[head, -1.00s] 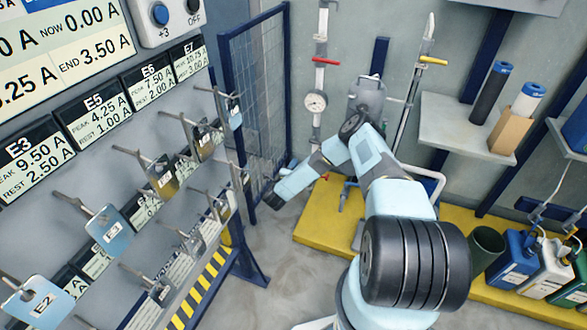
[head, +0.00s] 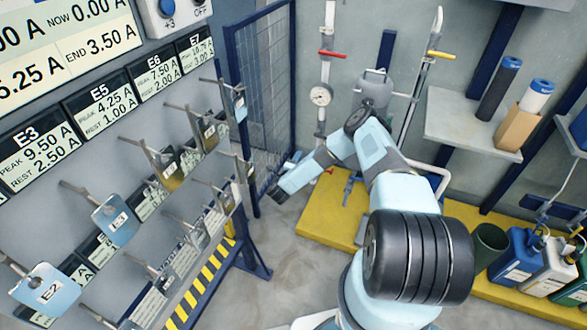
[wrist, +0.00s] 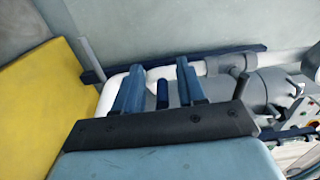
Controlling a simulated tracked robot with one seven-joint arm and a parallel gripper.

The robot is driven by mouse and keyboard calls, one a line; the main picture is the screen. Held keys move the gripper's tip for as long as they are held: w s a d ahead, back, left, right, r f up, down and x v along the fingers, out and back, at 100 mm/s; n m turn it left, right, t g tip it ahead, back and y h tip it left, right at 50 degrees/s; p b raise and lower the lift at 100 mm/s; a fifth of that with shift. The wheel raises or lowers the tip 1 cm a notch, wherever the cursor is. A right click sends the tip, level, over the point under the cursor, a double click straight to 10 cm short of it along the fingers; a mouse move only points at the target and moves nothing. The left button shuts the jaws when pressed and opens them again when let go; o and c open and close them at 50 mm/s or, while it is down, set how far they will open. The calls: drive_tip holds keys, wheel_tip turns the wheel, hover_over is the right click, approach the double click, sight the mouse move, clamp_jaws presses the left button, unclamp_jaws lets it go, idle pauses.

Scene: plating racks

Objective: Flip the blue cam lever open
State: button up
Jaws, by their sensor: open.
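My gripper (wrist: 160,88) is open in the wrist view, its two blue fingers standing apart. Between them shows a dark blue stub (wrist: 162,94) that looks like the cam lever, in front of a white pipe (wrist: 108,94). Its lower end is hidden behind the dark gripper body, and I cannot tell whether a finger touches it. In the head view a small blue part (head: 347,190) stands by the piping on the yellow platform; I cannot tell if it is the same lever. My arm's end is left of it there, fingers not clear.
A grey tank (wrist: 268,92) stands right of the fingers in the wrist view. The yellow platform (head: 318,212) lies below the piping. A mesh fence (head: 266,95) and a rack with hanging tags (head: 115,220) stand to the left. Bottles (head: 515,258) are at the right.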

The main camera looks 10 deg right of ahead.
drive_tip(key=v, duration=1.3)
drive_tip(key=shift+s+a+f, duration=0.1)
drive_tip(key=shift+a, duration=0.05)
idle(0.5)
